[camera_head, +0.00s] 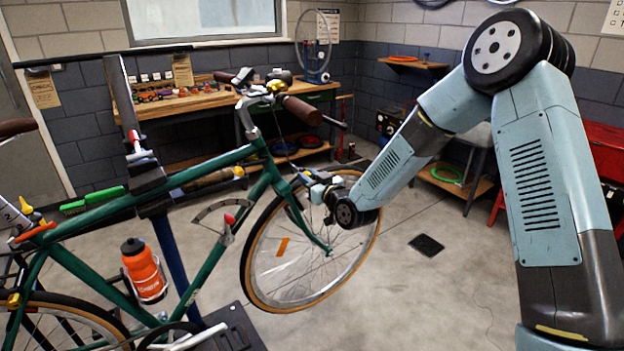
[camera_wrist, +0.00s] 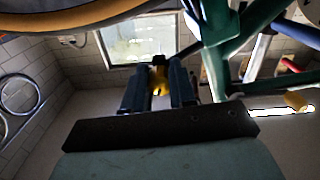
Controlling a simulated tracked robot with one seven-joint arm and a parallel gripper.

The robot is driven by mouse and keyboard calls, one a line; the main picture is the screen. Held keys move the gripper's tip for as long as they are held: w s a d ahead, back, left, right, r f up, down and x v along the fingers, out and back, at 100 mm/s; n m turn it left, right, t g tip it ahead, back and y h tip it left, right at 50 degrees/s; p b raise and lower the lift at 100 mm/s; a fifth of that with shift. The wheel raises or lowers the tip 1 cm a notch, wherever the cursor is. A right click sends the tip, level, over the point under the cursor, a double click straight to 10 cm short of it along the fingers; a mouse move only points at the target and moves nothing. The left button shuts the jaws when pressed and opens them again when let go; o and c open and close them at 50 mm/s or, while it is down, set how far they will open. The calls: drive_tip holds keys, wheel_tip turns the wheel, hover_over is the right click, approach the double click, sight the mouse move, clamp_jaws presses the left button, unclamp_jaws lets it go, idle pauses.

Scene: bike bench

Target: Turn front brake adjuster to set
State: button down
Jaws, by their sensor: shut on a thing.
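A small yellow front brake adjuster (camera_wrist: 159,78) shows between the two dark fingers of my gripper (camera_wrist: 160,88) in the wrist view, with a dark piece just beyond it. The gripper is shut on it. In the head view my gripper (camera_head: 316,183) is at the top of the front wheel (camera_head: 262,272), beside the fork of the green bicycle (camera_head: 215,160). The adjuster is hidden there by the gripper and wrist. How far the adjuster is turned cannot be told.
A grey arc-shaped gauge with a red marker (camera_head: 229,219) is beside the down tube. A dark stand (camera_head: 170,245) holds the bicycle. The handlebar grip (camera_head: 302,111) is above my gripper. A workbench (camera_head: 190,100) is behind. The floor at right is mostly clear around a drain (camera_head: 427,245).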

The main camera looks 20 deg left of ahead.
drive_tip(key=shift+m, duration=1.2)
drive_tip(key=c, duration=0.9)
unclamp_jaws()
drive_tip(key=v, duration=1.3)
drive_tip(key=shift+s+d, duration=0.25)
drive_tip(key=shift+d, duration=0.1)
drive_tip(key=shift+w, duration=0.1)
